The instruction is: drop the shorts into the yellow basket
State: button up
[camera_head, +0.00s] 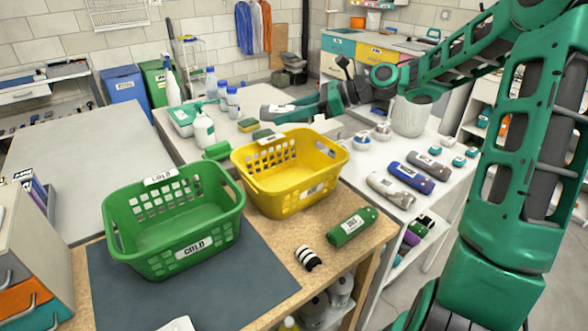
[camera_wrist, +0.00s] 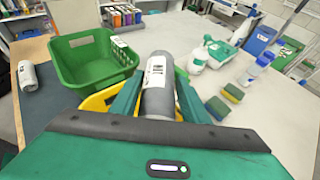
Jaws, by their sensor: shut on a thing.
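My gripper (camera_head: 290,108) is shut on a grey rolled cloth with a white label (camera_wrist: 158,92), which appears to be the shorts; the label is too small to read. The roll sits between the two green fingers in the wrist view. In the head view, my gripper is by the far rim of the yellow basket (camera_head: 300,202), apparently above it. The basket stands upright on the wooden table, and the part of its inside that shows looks empty. In the wrist view, only strips of the yellow basket (camera_wrist: 97,104) show; my gripper hides the rest.
A green basket (camera_head: 190,245) stands left of the yellow one. A green roll (camera_head: 352,226) and a black-and-white striped item (camera_head: 308,258) lie in front. Bottles (camera_head: 203,127) and sponges (camera_head: 262,134) stand behind. More rolls (camera_head: 411,176) lie on the white table at right.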

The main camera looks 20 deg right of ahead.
jog(key=shift+w+d, duration=0.1)
jog(key=shift+d, duration=0.95)
notch_tip(320, 180, down, 6)
jog(key=o, duration=1.2)
jog(key=v, duration=1)
jog(key=shift+s+d+r, duration=0.1)
jog(key=shift+s+d, duration=0.15)
jog(key=shift+s, duration=0.1)
